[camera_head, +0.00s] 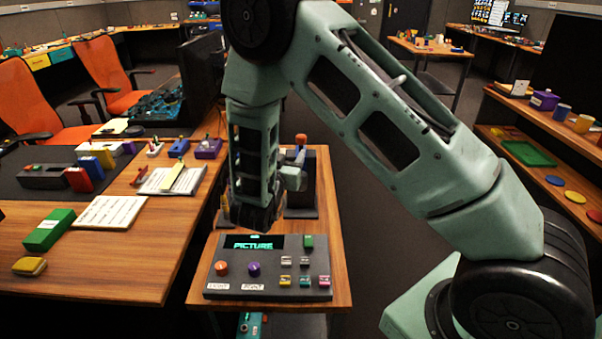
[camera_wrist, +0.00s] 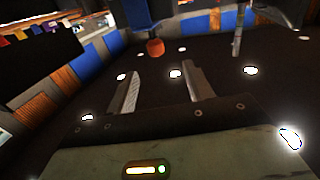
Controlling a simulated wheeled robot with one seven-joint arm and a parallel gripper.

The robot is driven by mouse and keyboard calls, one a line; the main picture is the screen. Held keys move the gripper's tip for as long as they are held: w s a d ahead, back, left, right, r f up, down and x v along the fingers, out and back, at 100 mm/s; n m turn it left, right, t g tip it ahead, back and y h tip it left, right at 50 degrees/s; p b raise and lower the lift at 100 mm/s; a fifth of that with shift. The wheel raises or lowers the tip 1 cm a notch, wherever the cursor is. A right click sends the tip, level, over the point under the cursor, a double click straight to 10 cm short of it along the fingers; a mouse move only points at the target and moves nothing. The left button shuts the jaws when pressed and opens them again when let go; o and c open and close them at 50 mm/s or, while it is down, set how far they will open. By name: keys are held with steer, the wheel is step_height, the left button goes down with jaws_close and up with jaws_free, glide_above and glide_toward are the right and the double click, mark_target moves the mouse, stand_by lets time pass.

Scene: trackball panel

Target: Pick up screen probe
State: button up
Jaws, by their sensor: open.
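A tool with an orange rounded top (camera_head: 301,139) and a blue part below stands upright at a dark stand (camera_head: 311,187) behind the control panel; it looks like the screen probe. In the wrist view, which is upside down, its orange end (camera_wrist: 155,47) shows ahead of my fingers, apart from them. My gripper (camera_head: 298,162) is close to the tool, partly hidden by my arm in the head view. In the wrist view my gripper (camera_wrist: 165,88) has its two fingers spread with nothing between them.
The control panel (camera_head: 222,290) with a screen reading PICTURE, knobs and several coloured buttons sits at the front of the small wooden table (camera_head: 338,270). A larger desk (camera_head: 120,270) with blocks and papers stands left. Shelves (camera_head: 560,125) stand right.

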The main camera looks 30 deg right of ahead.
mark_target(300, 139)
steer(key=p+x, duration=0.1)
steer(key=x, duration=0.3)
steer(key=shift+w+d, duration=0.25)
steer(key=shift+d, duration=0.1)
steer(key=shift+s+p+x, duration=0.25)
steer(key=shift+p+x, duration=0.75)
steer(key=shift+x, duration=1.7)
steer(key=shift+d, duration=0.2)
steer(key=shift+c, duration=0.3)
steer(key=shift+r, duration=0.1)
jaws_close()
